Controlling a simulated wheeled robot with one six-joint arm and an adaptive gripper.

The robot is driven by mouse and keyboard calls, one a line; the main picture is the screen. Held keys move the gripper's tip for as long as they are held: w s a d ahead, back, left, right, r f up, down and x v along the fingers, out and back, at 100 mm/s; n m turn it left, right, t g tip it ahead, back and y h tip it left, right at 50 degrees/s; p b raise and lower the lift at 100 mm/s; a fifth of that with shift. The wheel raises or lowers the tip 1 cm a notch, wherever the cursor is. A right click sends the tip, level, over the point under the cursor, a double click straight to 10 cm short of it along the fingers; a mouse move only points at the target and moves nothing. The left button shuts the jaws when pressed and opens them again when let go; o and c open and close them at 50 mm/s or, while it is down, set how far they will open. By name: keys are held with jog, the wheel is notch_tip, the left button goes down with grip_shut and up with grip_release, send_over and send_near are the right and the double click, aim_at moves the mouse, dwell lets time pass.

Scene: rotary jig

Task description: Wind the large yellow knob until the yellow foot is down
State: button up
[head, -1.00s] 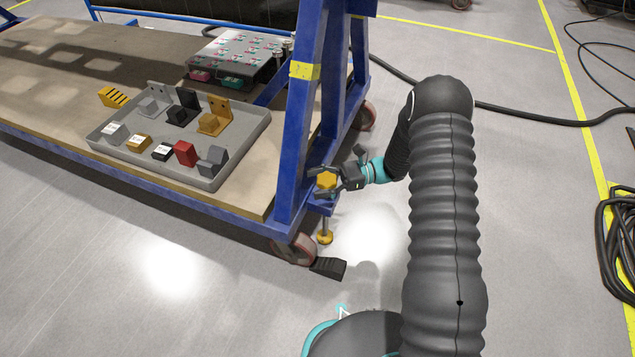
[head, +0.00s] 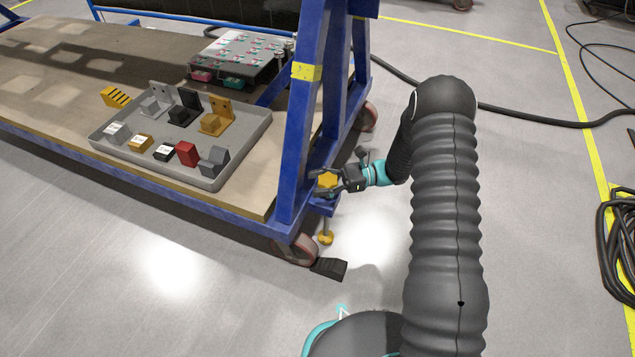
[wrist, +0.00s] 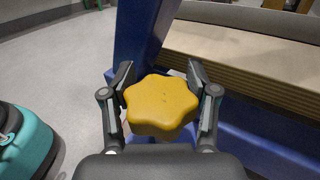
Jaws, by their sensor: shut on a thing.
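The large yellow knob (head: 327,181) sits at the lower corner of the blue frame, and its lobed top fills the middle of the wrist view (wrist: 160,101). My gripper (head: 338,181) reaches it from the right, with one finger on each side of the knob. In the wrist view my gripper (wrist: 160,92) is shut on the knob's lobes. The yellow foot (head: 325,238) is below the knob on a thin stem, close to the floor. I cannot tell whether it touches the floor.
A caster wheel (head: 296,249) with a black pedal (head: 328,268) stands left of the foot. The blue upright (head: 305,120) rises beside the knob. A grey tray (head: 222,170) of small blocks lies on the wooden deck.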

jog(key=m+t, duration=0.1)
jog(key=t, duration=0.1)
jog(key=m+t+p, duration=0.1)
jog(key=m+t, duration=0.1)
jog(key=t, duration=0.1)
jog(key=shift+w+d+r+m+t+y+p, duration=0.1)
jog(key=shift+w+m+t+y+p, duration=0.2)
jog(key=shift+w+m+p, duration=0.1)
jog(key=m+t, duration=0.1)
jog(key=t, duration=0.1)
jog(key=m+t+h, duration=0.1)
jog(key=t, duration=0.1)
jog(key=m+t, duration=0.1)
jog(key=shift+w+m+t, duration=0.3)
jog(key=shift+t, duration=0.1)
jog(key=m+t+h, duration=0.1)
jog(key=t, duration=0.1)
jog(key=m+t+h, duration=0.1)
jog(key=m+t+h+b, duration=0.1)
jog(key=m+t+h, duration=0.1)
jog(key=shift+w+d+f+t, duration=0.2)
jog(key=shift+w+d+t, duration=0.05)
jog(key=shift+w+t, duration=0.1)
jog(key=shift+w+d+m+t+h+b, duration=0.15)
jog(key=shift+m+t+h+b, duration=0.05)
jog(key=shift+m+t+h, duration=0.65)
jog(key=shift+w+d+m+t+h+b, duration=0.15)
jog(key=shift+m+t+h, duration=0.35)
jog(key=shift+m+h, duration=0.4)
jog(key=shift+h, duration=0.35)
